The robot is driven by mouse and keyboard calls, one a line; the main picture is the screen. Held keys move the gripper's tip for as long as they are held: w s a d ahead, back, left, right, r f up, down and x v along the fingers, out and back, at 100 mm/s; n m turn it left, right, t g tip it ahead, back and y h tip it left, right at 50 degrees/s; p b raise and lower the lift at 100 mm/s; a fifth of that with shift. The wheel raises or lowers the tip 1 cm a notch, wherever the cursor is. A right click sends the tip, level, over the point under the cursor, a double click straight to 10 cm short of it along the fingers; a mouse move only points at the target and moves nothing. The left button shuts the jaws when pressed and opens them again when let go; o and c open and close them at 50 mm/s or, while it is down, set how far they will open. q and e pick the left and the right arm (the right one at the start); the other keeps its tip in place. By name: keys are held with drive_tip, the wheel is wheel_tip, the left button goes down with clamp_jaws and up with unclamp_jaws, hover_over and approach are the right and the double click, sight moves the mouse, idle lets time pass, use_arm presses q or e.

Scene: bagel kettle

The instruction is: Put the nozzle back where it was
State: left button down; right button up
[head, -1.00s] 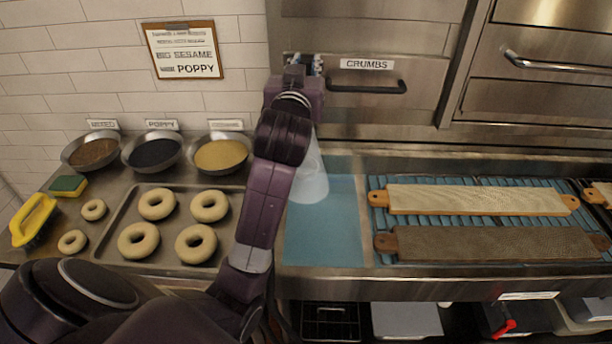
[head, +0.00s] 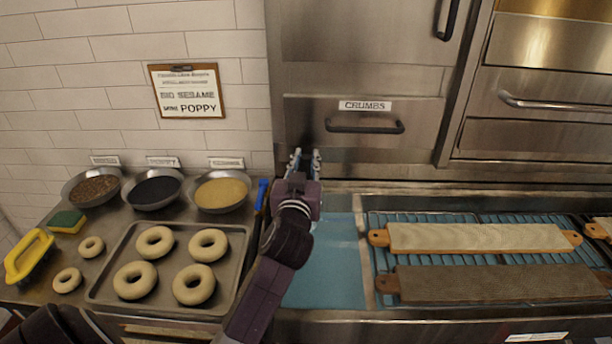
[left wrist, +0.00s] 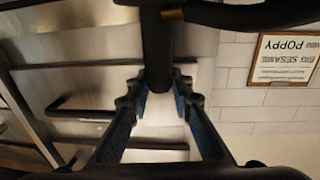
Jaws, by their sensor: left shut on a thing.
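My left gripper (head: 307,160) is in front of the steel drawer front, its fingers pointing away toward the back, above the rear of the blue area. In the left wrist view, which looks upside down, the left fingers (left wrist: 158,100) stand on either side of a dark cylinder, which I take to be the nozzle (left wrist: 158,55). The gripper is shut on it. A black bar crosses the top of that view beside the cylinder. In the head view the gripper hides the nozzle. My right gripper is out of view.
A baking tray (head: 107,246) with several bagels and seed bowls (head: 154,190) are at the left. A blue handle (head: 261,195) stands close to my arm. Boards (head: 480,237) lie on a rack at the right.

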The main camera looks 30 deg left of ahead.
use_arm(q)
wheel_tip(320, 180, down, 4)
drive_tip(key=shift+f, duration=0.2)
drive_tip(key=c, duration=1.7)
unclamp_jaws()
drive_tip(key=shift+f, duration=0.1)
drive_tip(key=shift+f, duration=0.2)
drive_tip(key=shift+s+d+f+b, duration=0.1)
drive_tip(key=shift+s+d+b, duration=0.1)
drive_tip(key=shift+s+b, duration=0.15)
drive_tip(key=shift+d+b+v, duration=0.2)
drive_tip(key=shift+b+v, duration=0.35)
drive_tip(key=shift+v, duration=1.2)
drive_tip(key=shift+d+b+v, duration=0.15)
drive_tip(key=shift+b+v, duration=0.4)
drive_tip(key=shift+v, duration=1.25)
